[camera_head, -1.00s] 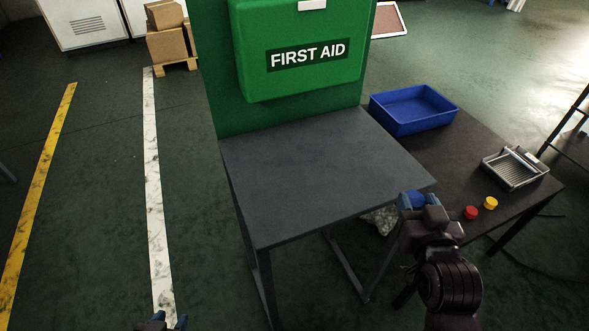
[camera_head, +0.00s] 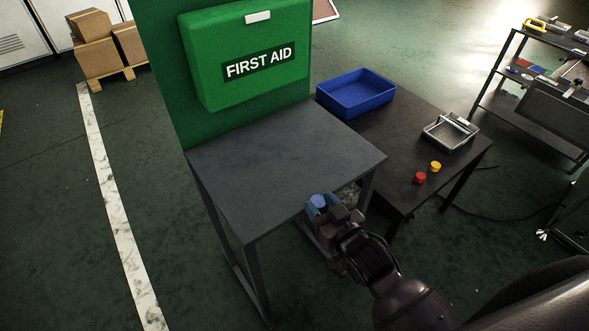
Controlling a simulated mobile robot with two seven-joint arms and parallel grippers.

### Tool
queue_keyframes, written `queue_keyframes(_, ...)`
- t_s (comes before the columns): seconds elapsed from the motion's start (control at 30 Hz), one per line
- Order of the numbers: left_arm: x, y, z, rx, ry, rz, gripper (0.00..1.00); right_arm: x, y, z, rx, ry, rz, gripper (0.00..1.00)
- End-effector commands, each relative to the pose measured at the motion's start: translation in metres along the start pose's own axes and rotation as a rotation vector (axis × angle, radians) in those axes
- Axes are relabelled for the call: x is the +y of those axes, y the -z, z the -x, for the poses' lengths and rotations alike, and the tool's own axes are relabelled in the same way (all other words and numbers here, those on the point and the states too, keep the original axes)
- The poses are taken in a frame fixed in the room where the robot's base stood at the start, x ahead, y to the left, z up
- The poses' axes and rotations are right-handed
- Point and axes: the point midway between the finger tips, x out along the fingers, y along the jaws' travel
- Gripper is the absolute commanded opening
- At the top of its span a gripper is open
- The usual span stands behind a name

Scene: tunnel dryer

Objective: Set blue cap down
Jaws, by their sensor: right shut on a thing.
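The blue cap (camera_head: 318,201) is between the fingertips of my right gripper (camera_head: 322,206), near the front right edge of the grey table (camera_head: 280,150). My right gripper is shut on the cap. In the picture the cap overlaps the table's edge; I cannot tell its height over the top. My arm and gripper hide part of the table's legs and the floor. My left gripper is not in view.
The grey table top is bare. A green first aid box (camera_head: 250,60) stands behind it. The darker table (camera_head: 400,130) at right bears a blue bin (camera_head: 356,104), a grey tray (camera_head: 451,143), a red cap (camera_head: 420,177) and a yellow cap (camera_head: 435,166). A shelf rack (camera_head: 510,62) stands far right.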

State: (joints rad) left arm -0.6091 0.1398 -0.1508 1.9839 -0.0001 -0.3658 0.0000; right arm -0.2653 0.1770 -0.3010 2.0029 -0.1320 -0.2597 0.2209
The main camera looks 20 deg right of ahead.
Motion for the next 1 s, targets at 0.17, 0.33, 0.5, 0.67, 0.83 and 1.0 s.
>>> queue_keyframes(0.17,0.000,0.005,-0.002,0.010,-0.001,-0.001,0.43,0.000,0.007,-0.040,0.003,0.000,0.001,0.21)
queue_keyframes(0.33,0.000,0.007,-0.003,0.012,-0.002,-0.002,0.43,0.000,0.012,-0.072,0.002,0.000,0.000,0.21)
queue_keyframes(0.5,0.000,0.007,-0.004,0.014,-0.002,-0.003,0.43,0.000,0.014,-0.090,0.001,-0.001,0.000,0.21)
queue_keyframes(0.67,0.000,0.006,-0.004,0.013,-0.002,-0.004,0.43,0.000,0.016,-0.100,0.001,-0.001,0.000,0.21)
queue_keyframes(0.83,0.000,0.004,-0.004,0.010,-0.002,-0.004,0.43,0.000,0.020,-0.125,0.001,-0.001,0.002,0.21)
queue_keyframes(1.0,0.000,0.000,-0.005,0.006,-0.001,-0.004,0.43,0.000,0.005,-0.128,-0.002,-0.001,-0.001,0.21)
